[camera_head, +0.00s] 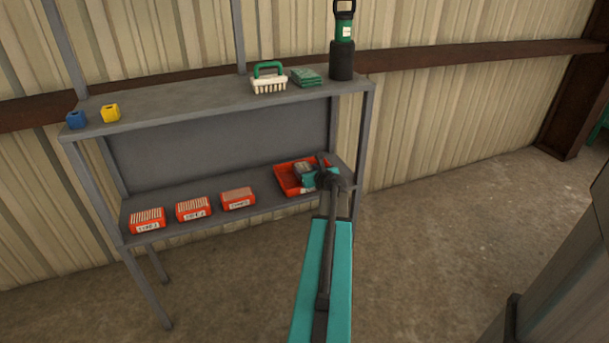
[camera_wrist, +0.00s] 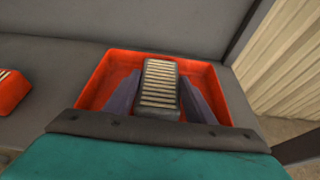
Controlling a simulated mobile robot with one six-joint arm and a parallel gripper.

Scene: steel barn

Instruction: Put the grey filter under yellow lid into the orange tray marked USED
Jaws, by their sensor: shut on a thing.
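The grey filter (camera_wrist: 160,86), with pale ribs across its top, is between the two fingers of my gripper (camera_wrist: 160,100) in the wrist view. My gripper is shut on it. The filter appears to be over or inside the orange tray (camera_wrist: 92,92); I cannot tell whether it touches the tray floor. In the head view the orange tray (camera_head: 283,184) is at the right end of the lower shelf, and my gripper (camera_head: 306,172) reaches over it. The filter is small there, and my wrist covers part of the tray and its label.
Three orange boxes with ribbed tops (camera_head: 147,221), (camera_head: 193,208), (camera_head: 238,199) stand left of the tray on the lower shelf (camera_head: 262,200).

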